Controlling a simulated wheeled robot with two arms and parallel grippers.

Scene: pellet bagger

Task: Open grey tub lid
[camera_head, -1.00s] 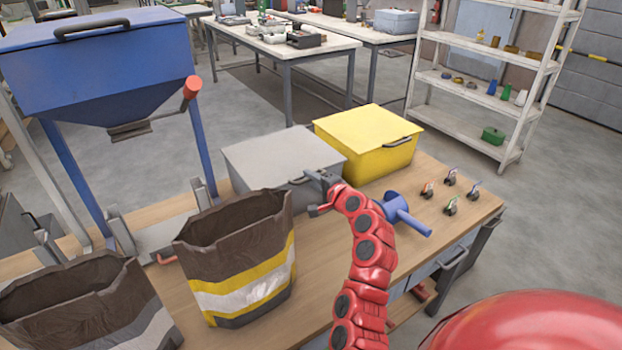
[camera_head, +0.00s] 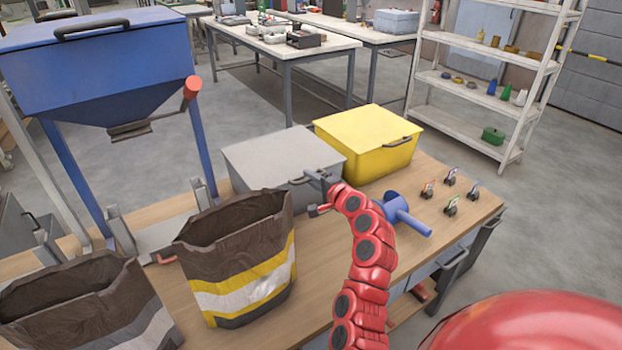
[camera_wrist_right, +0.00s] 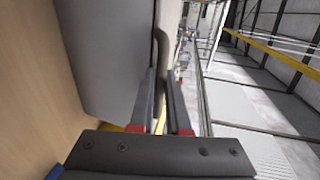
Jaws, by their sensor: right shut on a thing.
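The grey tub (camera_head: 268,184) stands on the wooden bench, and its flat lid (camera_head: 280,152) lies closed on top. My right gripper (camera_head: 314,180) is at the front edge of the lid, at its right part. In the right wrist view the fingers (camera_wrist_right: 163,100) are shut on the curved grey lid handle (camera_wrist_right: 166,62), and the tub's grey wall (camera_wrist_right: 105,55) fills the left side. In the head view the gripper hides most of the handle. My left gripper is not in view.
A yellow tub (camera_head: 368,142) stands close to the right of the grey one. A blue scoop (camera_head: 402,212) lies right of my right arm. A striped bag (camera_head: 240,262) stands open in front, left of the arm. A blue hopper (camera_head: 100,65) rises at left.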

